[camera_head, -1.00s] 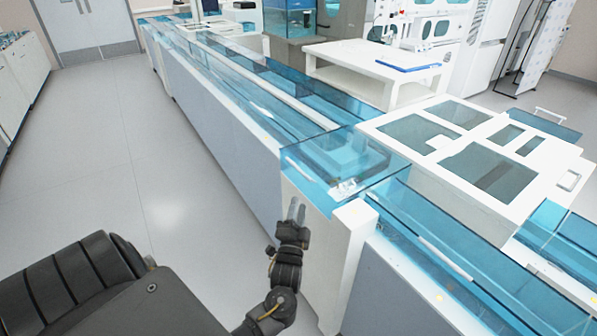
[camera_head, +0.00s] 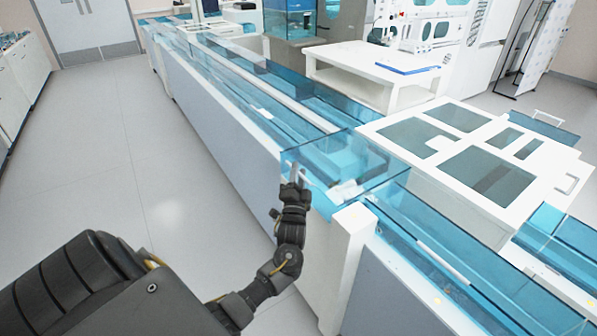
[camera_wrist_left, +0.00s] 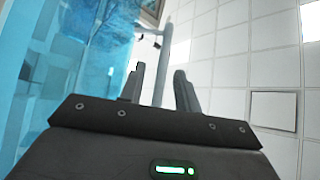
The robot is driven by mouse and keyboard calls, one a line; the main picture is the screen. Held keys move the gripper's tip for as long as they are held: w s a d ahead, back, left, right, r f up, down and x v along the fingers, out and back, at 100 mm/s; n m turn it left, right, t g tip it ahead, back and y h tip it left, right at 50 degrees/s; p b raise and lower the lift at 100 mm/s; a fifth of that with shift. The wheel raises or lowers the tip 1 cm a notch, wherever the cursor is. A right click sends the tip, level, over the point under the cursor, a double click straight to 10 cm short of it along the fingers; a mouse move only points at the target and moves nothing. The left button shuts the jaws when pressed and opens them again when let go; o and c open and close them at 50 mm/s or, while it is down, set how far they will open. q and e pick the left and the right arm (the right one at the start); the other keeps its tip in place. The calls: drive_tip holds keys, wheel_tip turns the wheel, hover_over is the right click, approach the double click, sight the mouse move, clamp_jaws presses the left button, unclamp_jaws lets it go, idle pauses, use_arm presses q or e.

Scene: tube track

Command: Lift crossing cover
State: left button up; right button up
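The crossing cover (camera_head: 345,160) is a clear blue box-like lid over the track crossing, in the middle of the head view. It looks level and in place. My left gripper (camera_head: 296,177) is at the cover's near left corner, by its front edge. In the left wrist view the two fingers (camera_wrist_left: 160,88) are apart, with a pale grey bar (camera_wrist_left: 166,52), apparently the cover's handle, showing in line with the gap. I cannot tell whether the bar is fully between the fingers, and neither finger clearly presses on it. My right gripper is out of view.
The long blue-covered track (camera_head: 240,95) runs away to the back left. Another covered track section (camera_head: 430,240) continues to the front right. A white panelled cover (camera_head: 470,165) lies right of the crossing, and a white table (camera_head: 370,65) stands behind. The floor at left is clear.

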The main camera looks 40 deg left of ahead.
use_arm(q)
drive_tip(key=shift+w+a+r, duration=0.1)
drive_tip(key=shift+w+a, duration=0.05)
drive_tip(key=shift+w, duration=0.05)
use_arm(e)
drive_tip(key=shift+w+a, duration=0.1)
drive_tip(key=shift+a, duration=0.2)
use_arm(q)
clamp_jaws()
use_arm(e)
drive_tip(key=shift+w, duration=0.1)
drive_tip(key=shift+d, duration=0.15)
